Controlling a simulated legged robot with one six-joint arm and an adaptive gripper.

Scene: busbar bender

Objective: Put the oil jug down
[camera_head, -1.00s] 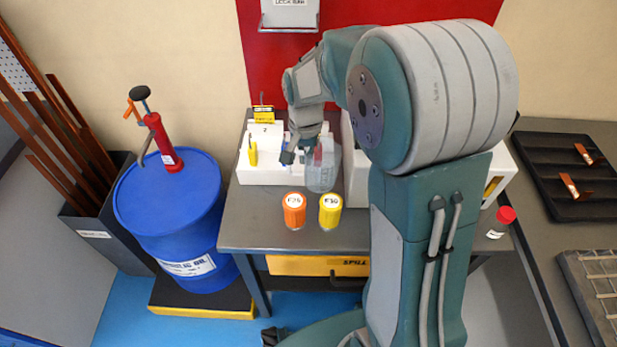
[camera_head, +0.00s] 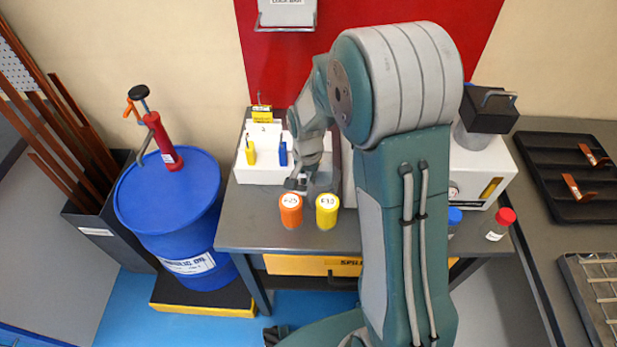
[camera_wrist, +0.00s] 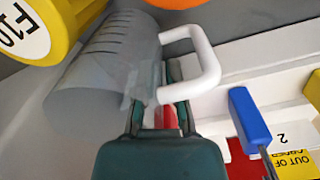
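The oil jug (camera_head: 323,184) is a clear grey container, upright as far as I can tell, just behind the orange and yellow bottles on the bench. In the wrist view the jug (camera_wrist: 100,75) shows measuring lines and a white handle (camera_wrist: 207,55). My gripper (camera_head: 298,184) is at the jug's left side in the head view. In the wrist view its fingers (camera_wrist: 158,85) are at the handle's root, one showing inside the handle loop; it appears shut on the jug. The exact contact is partly hidden. The jug's base is hidden, so I cannot tell whether it touches the bench.
An orange bottle (camera_head: 290,211) and a yellow bottle (camera_head: 327,211) stand close in front. A white rack (camera_head: 262,175) with yellow and blue tools is behind. Blue-capped (camera_head: 454,216) and red-capped (camera_head: 503,220) bottles are at right. The bench's left front (camera_head: 246,228) is clear.

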